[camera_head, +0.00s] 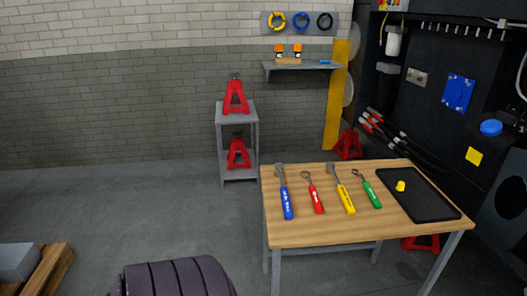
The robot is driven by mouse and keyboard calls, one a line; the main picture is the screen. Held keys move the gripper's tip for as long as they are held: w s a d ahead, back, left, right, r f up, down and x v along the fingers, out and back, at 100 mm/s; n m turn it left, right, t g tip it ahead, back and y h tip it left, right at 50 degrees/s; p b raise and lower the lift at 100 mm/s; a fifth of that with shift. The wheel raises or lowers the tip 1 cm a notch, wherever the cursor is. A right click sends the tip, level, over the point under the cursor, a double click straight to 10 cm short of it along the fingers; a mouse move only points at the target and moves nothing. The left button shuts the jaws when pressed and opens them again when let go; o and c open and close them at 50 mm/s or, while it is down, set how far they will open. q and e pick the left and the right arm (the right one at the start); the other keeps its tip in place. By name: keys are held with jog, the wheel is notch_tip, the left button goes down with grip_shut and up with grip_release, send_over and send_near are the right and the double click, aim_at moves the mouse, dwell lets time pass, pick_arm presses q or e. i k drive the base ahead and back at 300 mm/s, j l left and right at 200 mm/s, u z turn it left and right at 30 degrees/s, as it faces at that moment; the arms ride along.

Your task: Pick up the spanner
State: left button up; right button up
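Several hand tools lie in a row on a wooden-topped table (310,233) at the right. From left to right they are a blue-handled tool (287,204), a red-handled tool (316,200), a yellow-handled tool (346,200) and a green-handled tool (371,195). Each has a grey metal head at its far end. The red one's head looks like a ring. At this size I cannot tell for certain which one is the spanner. Neither of my grippers is in view.
A black tray (430,204) with a small yellow item (401,186) lies on the table's right side. A grey stand (221,140) with red jacks is behind left. A dark machine (445,60) borders the right. A wooden pallet (50,275) is lower left.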

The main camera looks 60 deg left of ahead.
aim_at(318, 209)
jog(key=u, duration=1.65)
jog(key=z, duration=2.05)
jog(key=u, duration=2.05)
